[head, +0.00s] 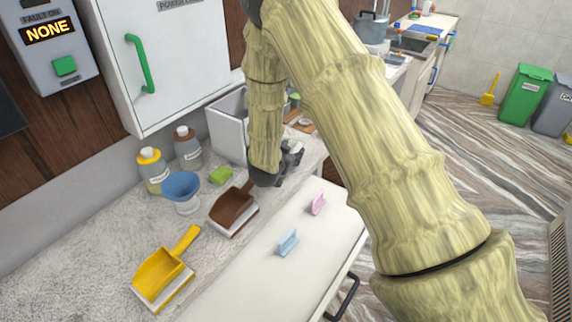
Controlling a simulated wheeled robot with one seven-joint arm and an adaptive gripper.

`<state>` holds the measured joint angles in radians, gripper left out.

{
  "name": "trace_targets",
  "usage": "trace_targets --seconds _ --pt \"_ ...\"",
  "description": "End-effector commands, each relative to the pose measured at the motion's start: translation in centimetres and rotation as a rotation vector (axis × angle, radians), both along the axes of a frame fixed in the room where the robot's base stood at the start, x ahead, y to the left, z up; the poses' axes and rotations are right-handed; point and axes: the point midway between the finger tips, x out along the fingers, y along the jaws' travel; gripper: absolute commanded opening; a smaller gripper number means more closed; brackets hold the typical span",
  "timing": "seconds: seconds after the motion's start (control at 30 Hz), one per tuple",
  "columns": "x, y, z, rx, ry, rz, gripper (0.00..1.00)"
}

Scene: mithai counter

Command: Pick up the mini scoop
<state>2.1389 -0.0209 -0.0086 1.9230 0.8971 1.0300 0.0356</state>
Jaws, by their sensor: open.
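A brown scoop (232,212) with a pale front edge lies on the speckled counter, its handle end pointing toward my gripper. A yellow scoop (163,276) with a raised handle and pale front edge lies nearer, to the left. I cannot tell which of them is the mini scoop. My gripper (276,172) is dark, open, and points down just right of and beyond the brown scoop. My arm hides part of the counter there, and I cannot tell whether the gripper touches the brown handle. Nothing shows held.
A blue funnel-shaped cup (181,185), a green sponge (220,175) and two bottles (187,147) stand behind the scoops. A white bin (229,125) stands behind the gripper. A light blue piece (286,242) and a pink piece (317,203) sit on the white surface (255,285).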

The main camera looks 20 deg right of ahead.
Motion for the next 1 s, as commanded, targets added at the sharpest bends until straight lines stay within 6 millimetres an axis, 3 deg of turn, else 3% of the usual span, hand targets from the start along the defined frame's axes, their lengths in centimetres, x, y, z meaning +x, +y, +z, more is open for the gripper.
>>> trace_targets --seconds 0.4,0.73,0.77,1.0 --pt "2.9 -3.1 -1.7 0.000 0.002 0.000 0.48" --pt "3.3 -3.6 -2.0 -0.001 0.001 -0.001 0.48" --pt "3.3 -3.6 -2.0 -0.001 0.001 -0.001 0.46" --pt "3.3 -3.5 -2.0 -0.001 0.001 -0.001 0.02"
